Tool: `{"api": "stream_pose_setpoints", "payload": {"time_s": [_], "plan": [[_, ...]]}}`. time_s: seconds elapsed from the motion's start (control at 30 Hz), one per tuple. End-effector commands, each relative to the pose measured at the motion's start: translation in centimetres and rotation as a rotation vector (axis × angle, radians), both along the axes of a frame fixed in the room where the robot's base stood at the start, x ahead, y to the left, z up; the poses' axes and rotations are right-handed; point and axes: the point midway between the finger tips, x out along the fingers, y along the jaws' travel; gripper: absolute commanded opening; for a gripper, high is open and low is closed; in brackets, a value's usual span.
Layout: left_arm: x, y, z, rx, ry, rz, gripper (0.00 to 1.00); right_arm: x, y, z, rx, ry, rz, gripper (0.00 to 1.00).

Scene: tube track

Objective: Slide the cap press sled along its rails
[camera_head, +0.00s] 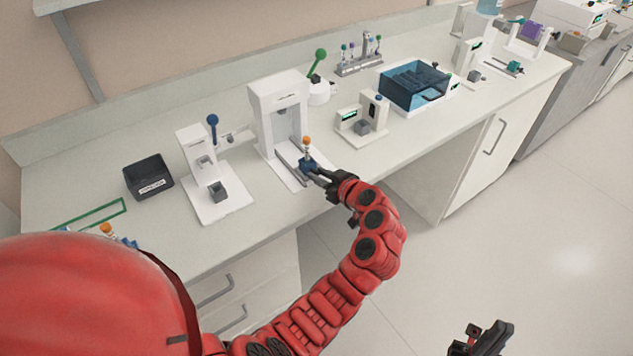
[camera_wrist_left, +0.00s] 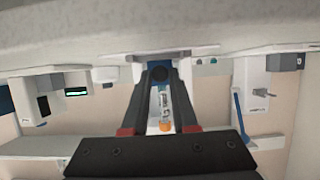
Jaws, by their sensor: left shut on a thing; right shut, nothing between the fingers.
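The white cap press (camera_head: 278,105) stands on the bench, with two grey rails (camera_head: 291,160) running out from under its arch toward the front edge. The blue sled (camera_head: 308,166) is at the front end of the rails, out from under the arch, and carries an upright tube with an orange cap (camera_head: 306,141). My left gripper (camera_head: 320,179) is shut at the sled's front, apparently on its handle. The left wrist view, upside down, shows the fingers (camera_wrist_left: 160,84) meeting at a dark part, with the orange cap (camera_wrist_left: 166,126) between them. My right gripper (camera_head: 490,340) is shut and empty, low over the floor.
Left of the press stand a white device with a blue lever (camera_head: 212,125) and a black bin (camera_head: 148,178). Right are a green-lever device (camera_head: 319,92), a small white station (camera_head: 362,125) and a blue-lidded box (camera_head: 415,85).

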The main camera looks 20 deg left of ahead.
Motion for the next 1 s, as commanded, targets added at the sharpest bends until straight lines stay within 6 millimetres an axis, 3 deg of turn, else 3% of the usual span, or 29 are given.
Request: {"api": "stream_pose_setpoints", "payload": {"time_s": [0.37,0.4,0.57,0.87,1.0], "plan": [[-0.1,-0.5,0.0,-0.003,0.001,-0.004,0.0,0.0,0.0,-0.2,0.0,0.0,0.0,0.0],[-0.1,-0.5,0.0,-0.004,0.002,-0.004,0.3,0.0,0.0,-0.2,0.0,0.0,0.0,0.0],[-0.1,-0.5,0.0,-0.003,0.001,-0.004,0.56,0.0,0.0,-0.2,0.0,0.0,0.0,0.0],[-0.2,-0.5,0.1,-0.001,0.0,-0.003,0.56,0.0,0.0,-0.3,0.0,0.0,0.0,0.0],[-0.8,-1.6,0.4,0.001,-0.001,-0.004,0.56,0.0,0.0,-0.8,0.0,0.0,0.0,0.0]]}}
